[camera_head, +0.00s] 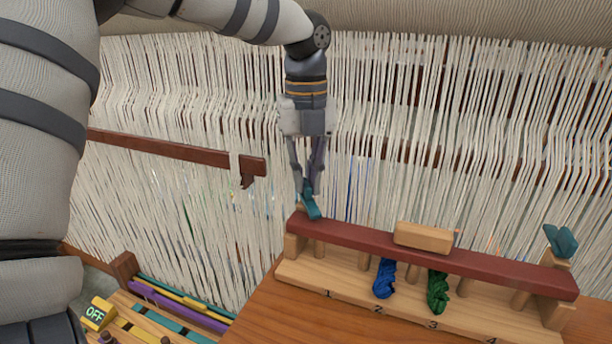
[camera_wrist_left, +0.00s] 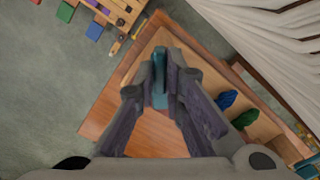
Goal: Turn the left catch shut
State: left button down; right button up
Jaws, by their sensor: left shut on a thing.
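The left catch (camera_head: 312,208) is a teal piece at the left end of the dark red bar (camera_head: 370,240) of the wooden skein rack (camera_head: 300,273). My left gripper (camera_head: 309,186) comes down from above and is shut on this catch. In the left wrist view, the gripper (camera_wrist_left: 160,95) has the teal catch (camera_wrist_left: 160,62) between its fingers, which partly hide it. The right catch (camera_head: 561,240), also teal, stands at the bar's right end. My right gripper is not in view.
A blue skein (camera_head: 384,279) and a green skein (camera_head: 437,291) hang at 2 and 3. A wooden block (camera_head: 425,236) sits on the bar. White warp threads fill the back. A yellow OFF box (camera_head: 98,314) is at lower left.

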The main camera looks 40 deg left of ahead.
aim_at(306, 183)
pick_arm(q)
jog(key=shift+r+m, duration=0.1)
jog(key=shift+m, duration=0.5)
jog(key=c, duration=1.7)
grip_release()
notch_tip(306, 183, up, 12)
